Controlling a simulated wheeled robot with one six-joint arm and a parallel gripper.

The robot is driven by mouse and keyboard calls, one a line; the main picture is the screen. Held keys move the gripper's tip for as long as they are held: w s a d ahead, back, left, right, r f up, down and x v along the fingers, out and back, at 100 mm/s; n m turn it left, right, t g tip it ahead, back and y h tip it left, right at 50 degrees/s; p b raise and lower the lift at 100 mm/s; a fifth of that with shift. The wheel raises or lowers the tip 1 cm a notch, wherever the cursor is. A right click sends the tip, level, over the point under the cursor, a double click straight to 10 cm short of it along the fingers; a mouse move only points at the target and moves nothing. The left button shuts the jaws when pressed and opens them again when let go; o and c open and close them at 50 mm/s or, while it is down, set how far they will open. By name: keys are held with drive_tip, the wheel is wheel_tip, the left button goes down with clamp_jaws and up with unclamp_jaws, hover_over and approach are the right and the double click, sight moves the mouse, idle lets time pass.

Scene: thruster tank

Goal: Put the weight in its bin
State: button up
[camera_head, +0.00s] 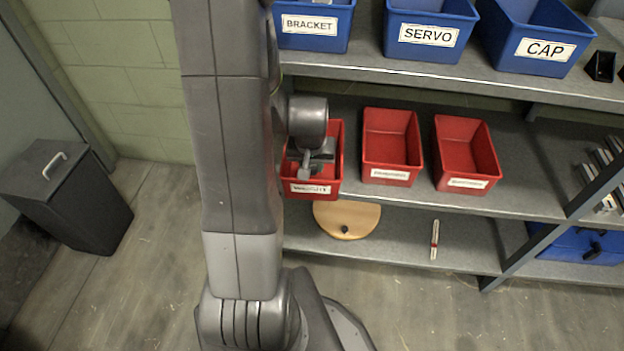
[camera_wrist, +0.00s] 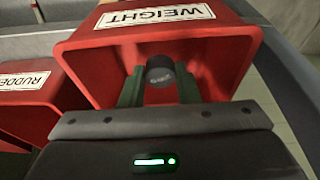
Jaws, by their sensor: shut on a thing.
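The weight (camera_wrist: 160,70) is a short dark cylinder, seen end-on between my two fingers in the wrist view. My gripper (camera_wrist: 160,88) is shut on it and holds it at the mouth of the red bin labelled WEIGHT (camera_wrist: 228,68). The bin's inner walls show around the weight; whether it touches the floor of the bin cannot be told. In the head view the WEIGHT bin (camera_head: 336,172) is the leftmost red bin on the middle shelf, partly hidden by my arm. My gripper (camera_head: 307,172) reaches into its opening there; the weight cannot be made out.
Two more red bins (camera_head: 392,147) (camera_head: 467,153) stand to the right and look empty. Blue bins (camera_head: 430,30) stand on the shelf above. A dark box (camera_head: 68,195) stands left.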

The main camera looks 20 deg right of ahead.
sight(312, 171)
drive_tip(key=shift+f+b, duration=0.5)
drive_tip(key=shift+f, duration=2)
drive_tip(key=shift+f, duration=0.1)
drive_tip(key=shift+f, duration=0.15)
drive_tip(key=o, duration=1.1)
drive_tip(key=shift+r, duration=0.65)
drive_tip(key=p+v, duration=0.3)
drive_tip(key=v, duration=0.8)
drive_tip(key=shift+s, duration=0.2)
drive_tip(key=shift+a, duration=0.1)
